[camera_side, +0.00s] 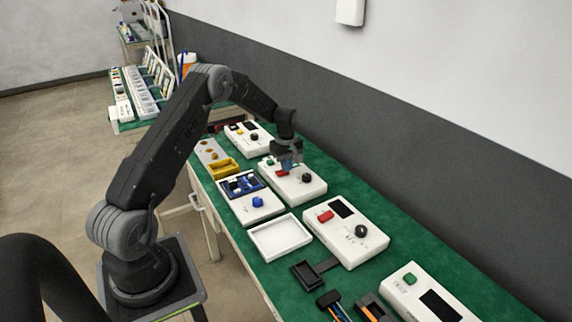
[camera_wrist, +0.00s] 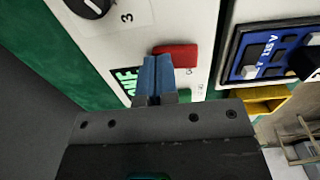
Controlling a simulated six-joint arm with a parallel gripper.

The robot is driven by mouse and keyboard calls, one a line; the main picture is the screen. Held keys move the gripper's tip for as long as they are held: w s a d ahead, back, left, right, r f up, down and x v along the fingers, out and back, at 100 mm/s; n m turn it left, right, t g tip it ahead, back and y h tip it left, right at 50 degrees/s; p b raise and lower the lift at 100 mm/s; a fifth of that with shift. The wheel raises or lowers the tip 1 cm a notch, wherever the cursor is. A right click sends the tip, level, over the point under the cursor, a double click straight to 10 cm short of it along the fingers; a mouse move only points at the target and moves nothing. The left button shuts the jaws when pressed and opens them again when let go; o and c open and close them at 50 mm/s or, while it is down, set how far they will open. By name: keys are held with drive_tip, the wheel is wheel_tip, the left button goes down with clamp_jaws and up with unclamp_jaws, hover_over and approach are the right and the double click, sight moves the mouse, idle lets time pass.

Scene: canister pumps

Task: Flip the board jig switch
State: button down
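A blue circuit board (camera_side: 243,184) sits on a white jig box (camera_side: 262,211) with a blue knob (camera_side: 257,201); the board also shows at the right of the wrist view (camera_wrist: 268,52). Behind it stands a white box (camera_side: 306,190) with a red rocker switch (camera_side: 281,173) and a black knob (camera_side: 307,178). My gripper (camera_side: 290,160) is above this second box. In the wrist view its blue fingertips (camera_wrist: 157,62) are together with nothing between them. They overlap the edge of the red switch (camera_wrist: 176,56); I cannot tell whether they touch it. A lit green display (camera_wrist: 127,81) is partly hidden by the fingers.
An empty white tray (camera_side: 280,237) lies in front. Another white box with a red switch (camera_side: 345,232) stands to the right, and one with a green button (camera_side: 430,296) farther right. A yellow bin (camera_side: 223,168) is at left. The wall runs behind the green bench.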

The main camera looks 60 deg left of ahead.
sight(282, 171)
drive_tip(key=shift+s+f, duration=0.1)
drive_tip(key=shift+s, duration=0.15)
drive_tip(key=shift+s+r, duration=0.25)
drive_tip(key=shift+s, duration=0.35)
drive_tip(key=shift+r, duration=0.1)
wheel_tip(282, 171, up, 14)
idle(0.4)
drive_tip(key=shift+w, duration=0.6)
